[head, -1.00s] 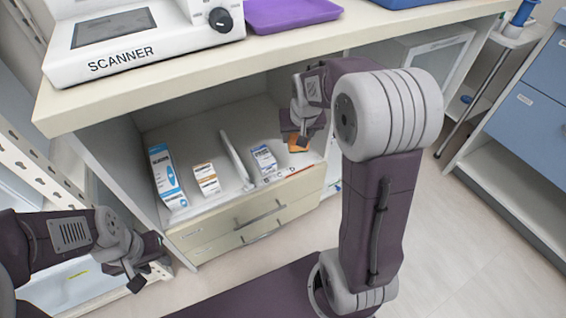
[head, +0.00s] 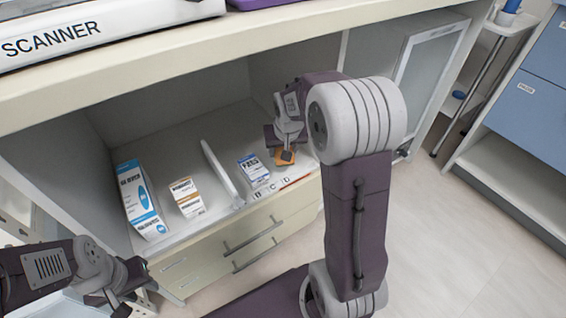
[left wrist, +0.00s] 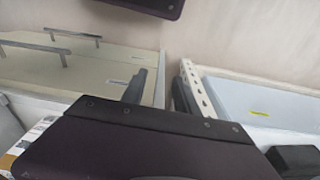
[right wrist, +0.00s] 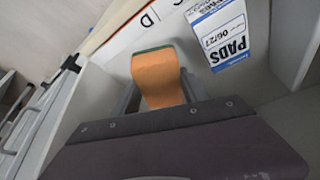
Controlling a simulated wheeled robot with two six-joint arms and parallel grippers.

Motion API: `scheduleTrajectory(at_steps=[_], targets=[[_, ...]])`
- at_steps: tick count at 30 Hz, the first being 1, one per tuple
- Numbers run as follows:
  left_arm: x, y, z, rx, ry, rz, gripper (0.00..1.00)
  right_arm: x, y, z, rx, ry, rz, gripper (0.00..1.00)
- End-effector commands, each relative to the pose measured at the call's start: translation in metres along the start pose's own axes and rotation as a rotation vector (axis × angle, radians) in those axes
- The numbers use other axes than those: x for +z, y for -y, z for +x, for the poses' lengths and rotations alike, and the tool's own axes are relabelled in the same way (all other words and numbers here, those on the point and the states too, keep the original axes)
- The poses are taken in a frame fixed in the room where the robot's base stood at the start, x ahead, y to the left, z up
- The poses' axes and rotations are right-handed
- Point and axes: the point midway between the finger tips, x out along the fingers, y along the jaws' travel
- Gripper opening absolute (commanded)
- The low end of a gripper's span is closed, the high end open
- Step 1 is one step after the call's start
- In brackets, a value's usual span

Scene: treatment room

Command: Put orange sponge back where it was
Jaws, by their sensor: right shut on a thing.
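The orange sponge (right wrist: 158,78), with a dark green edge, sits between the fingers of my right gripper (right wrist: 158,90), which is shut on it. In the head view the sponge (head: 279,158) shows partly below my right gripper (head: 286,155), inside the open cabinet bay, close to the front edge strip with letters B, C, D (head: 284,186). It is at the D end, right of the PADS box (head: 253,170). Whether it touches the shelf I cannot tell. My left gripper (head: 132,288) is open and empty, low at the left; its two fingers (left wrist: 160,88) show apart in the left wrist view.
On the shelf stand a blue-white box (head: 141,200), a brown-white box (head: 187,197) and an upright divider (head: 219,172). The counter (head: 250,68) overhangs the bay, with the scanner (head: 90,28) on top. Drawers (head: 225,250) lie below.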

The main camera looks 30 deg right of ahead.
Motion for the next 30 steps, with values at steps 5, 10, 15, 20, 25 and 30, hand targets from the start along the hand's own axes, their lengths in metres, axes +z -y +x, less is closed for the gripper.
scheduleTrajectory(at_steps=[5,10,15,20,25,30], targets=[[0.003,0.001,0.03,0.0,0.0,0.0,0.36,0.015,0.0,0.034,0.0,0.002,0.0,0.19],[0.003,0.001,0.026,0.0,0.0,0.0,0.36,0.013,0.0,0.031,0.0,0.001,0.0,0.19],[0.003,0.001,0.028,0.0,0.0,0.0,0.36,0.015,0.0,0.034,0.0,0.002,0.0,0.19],[0.003,0.001,0.029,0.0,0.0,0.0,0.36,0.016,0.0,0.038,0.0,0.002,0.0,0.19],[0.003,0.001,0.029,0.0,0.0,0.0,0.36,0.016,0.0,0.038,0.0,0.001,0.0,0.73],[0.003,0.001,0.029,0.0,0.0,0.0,0.36,0.016,0.0,0.038,0.0,0.001,0.0,0.73]])
